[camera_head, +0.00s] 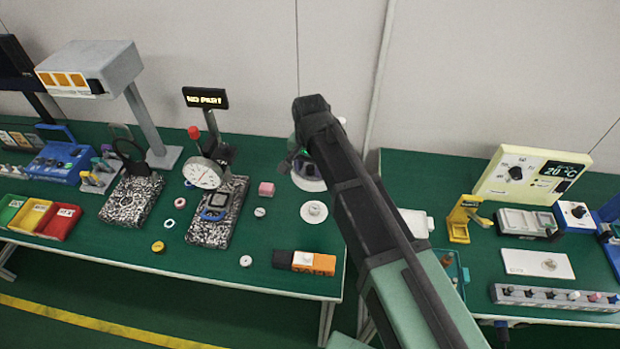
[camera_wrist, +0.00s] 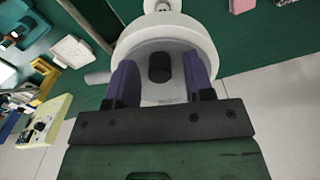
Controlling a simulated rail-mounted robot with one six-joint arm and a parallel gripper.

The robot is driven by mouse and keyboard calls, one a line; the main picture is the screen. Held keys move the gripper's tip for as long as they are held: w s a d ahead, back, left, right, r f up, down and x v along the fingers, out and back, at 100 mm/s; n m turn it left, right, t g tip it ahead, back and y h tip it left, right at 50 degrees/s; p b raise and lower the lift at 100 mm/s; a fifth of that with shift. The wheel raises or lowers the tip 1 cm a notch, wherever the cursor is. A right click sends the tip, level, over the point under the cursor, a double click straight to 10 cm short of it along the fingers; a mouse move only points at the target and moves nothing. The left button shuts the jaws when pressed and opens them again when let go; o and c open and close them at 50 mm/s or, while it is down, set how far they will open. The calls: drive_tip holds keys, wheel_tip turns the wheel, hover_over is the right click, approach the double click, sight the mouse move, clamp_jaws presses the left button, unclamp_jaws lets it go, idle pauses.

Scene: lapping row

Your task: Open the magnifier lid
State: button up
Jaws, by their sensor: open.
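A white round device, which looks like the magnifier, fills the upper middle of the wrist view (camera_wrist: 185,30). It has a curved rim and a dark stub (camera_wrist: 159,68) in its middle. My gripper (camera_wrist: 160,72) is open, with its two purple fingers on either side of the stub. I cannot tell whether they touch anything. In the head view the white device (camera_head: 308,184) stands at the back right of the left bench, partly hidden by my arm. My gripper (camera_head: 303,161) is over it there, mostly hidden. The lid's state is unclear.
A black and orange block (camera_head: 304,262) is at the bench's front edge. A gap separates the two benches.

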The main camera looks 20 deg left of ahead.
drive_tip(key=shift+f, duration=0.1)
clamp_jaws()
idle(0.4)
